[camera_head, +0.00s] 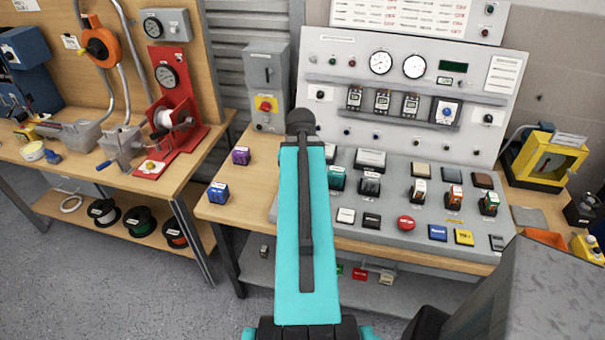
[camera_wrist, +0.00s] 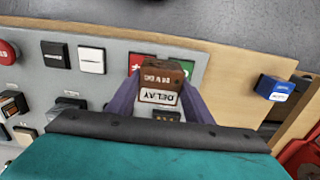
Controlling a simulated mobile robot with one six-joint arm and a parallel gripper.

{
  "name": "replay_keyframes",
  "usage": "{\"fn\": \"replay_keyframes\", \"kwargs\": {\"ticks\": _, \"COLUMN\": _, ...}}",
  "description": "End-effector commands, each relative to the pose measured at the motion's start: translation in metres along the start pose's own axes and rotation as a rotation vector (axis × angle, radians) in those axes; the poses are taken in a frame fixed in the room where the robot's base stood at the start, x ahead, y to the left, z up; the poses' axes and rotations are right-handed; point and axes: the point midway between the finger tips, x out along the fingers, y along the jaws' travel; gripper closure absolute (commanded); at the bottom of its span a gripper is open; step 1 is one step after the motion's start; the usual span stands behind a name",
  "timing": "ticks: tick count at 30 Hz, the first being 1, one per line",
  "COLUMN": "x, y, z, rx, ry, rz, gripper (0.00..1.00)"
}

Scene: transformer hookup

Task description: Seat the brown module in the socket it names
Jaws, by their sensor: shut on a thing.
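My gripper (camera_wrist: 155,92) shows in the wrist view, its two purple-grey fingers shut on the brown module (camera_wrist: 160,72). The module has a white label that reads DELAY, upside down in this view; the lettering on its brown face is too small to read surely. It is held over the console (camera_wrist: 115,85), and I cannot tell its height above it. In the head view my teal arm hides the gripper and the module. The console (camera_head: 390,228) carries several modules and flat plates. I cannot make out which socket is marked DELAY.
A purple block (camera_head: 240,156) and a blue block (camera_head: 218,193) stand on the wooden bench left of my arm. The console holds a green module (camera_head: 336,179), an orange module (camera_head: 453,198) and a red button (camera_head: 405,223). A grey switch box (camera_head: 266,85) stands behind.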

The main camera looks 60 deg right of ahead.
Motion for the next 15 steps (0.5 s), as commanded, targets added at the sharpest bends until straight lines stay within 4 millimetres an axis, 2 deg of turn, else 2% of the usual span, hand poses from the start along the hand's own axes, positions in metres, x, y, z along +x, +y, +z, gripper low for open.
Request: {"fn": "replay_keyframes", "kwargs": {"ticks": 15, "x": 0.005, "y": -0.011, "z": -0.049, "rx": 0.0, "ry": 0.0, "rz": 0.0, "gripper": 0.78}}
